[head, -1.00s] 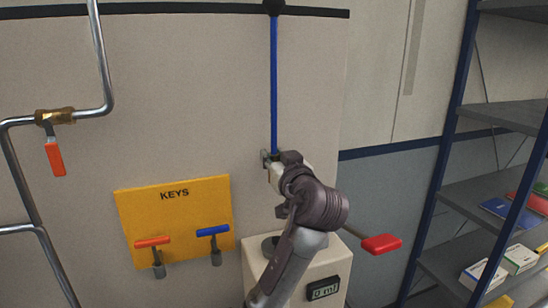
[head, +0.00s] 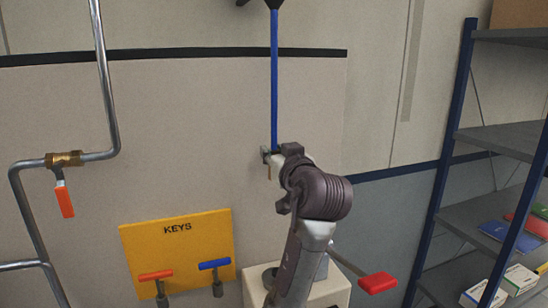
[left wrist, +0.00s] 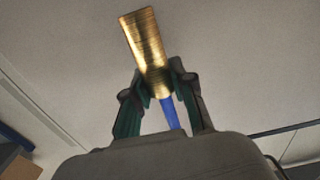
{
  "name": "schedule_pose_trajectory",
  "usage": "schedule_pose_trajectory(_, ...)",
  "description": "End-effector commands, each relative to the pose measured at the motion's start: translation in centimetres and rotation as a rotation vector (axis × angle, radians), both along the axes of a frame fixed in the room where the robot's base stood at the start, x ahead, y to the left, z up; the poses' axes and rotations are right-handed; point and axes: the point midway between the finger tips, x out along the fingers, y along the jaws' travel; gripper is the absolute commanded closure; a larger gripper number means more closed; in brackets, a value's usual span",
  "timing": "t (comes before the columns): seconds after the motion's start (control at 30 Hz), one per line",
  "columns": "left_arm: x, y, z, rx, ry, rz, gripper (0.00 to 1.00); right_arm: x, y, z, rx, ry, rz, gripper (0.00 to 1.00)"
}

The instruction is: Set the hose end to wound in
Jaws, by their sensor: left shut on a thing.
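The blue hose (head: 274,85) hangs straight down from a dark part (head: 274,4) at the top edge of the head view. My left gripper (head: 271,156) is at its lower end, in front of the wall panel. In the left wrist view the brass hose end (left wrist: 147,50) is between the two fingers of my left gripper (left wrist: 160,88), which are shut on it. A short length of blue hose (left wrist: 169,113) shows between the fingers. My right gripper is out of view.
A yellow KEYS board (head: 178,250) with an orange-handled key and a blue-handled key is at lower left. A pipe with a valve (head: 64,158) is at far left. A white box (head: 258,285) with a red-ended lever (head: 378,283) stands below my arm. Shelves (head: 490,135) are at right.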

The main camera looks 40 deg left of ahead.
Motion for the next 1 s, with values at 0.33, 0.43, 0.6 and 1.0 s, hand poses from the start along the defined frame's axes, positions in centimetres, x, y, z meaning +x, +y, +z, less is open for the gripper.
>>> schedule_pose_trajectory(0.33,-0.1,0.0,0.6,0.012,-0.013,0.0,0.49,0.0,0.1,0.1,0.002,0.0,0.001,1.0)
schedule_pose_trajectory(0.43,-0.1,0.0,0.5,0.011,-0.011,-0.001,0.49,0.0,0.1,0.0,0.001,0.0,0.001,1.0)
schedule_pose_trajectory(0.6,-0.1,-0.1,0.4,0.01,-0.01,-0.001,0.49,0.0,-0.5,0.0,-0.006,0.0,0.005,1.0)
schedule_pose_trajectory(1.0,-3.0,-6.0,0.4,0.007,-0.011,-0.006,0.49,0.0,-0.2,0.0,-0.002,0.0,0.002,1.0)
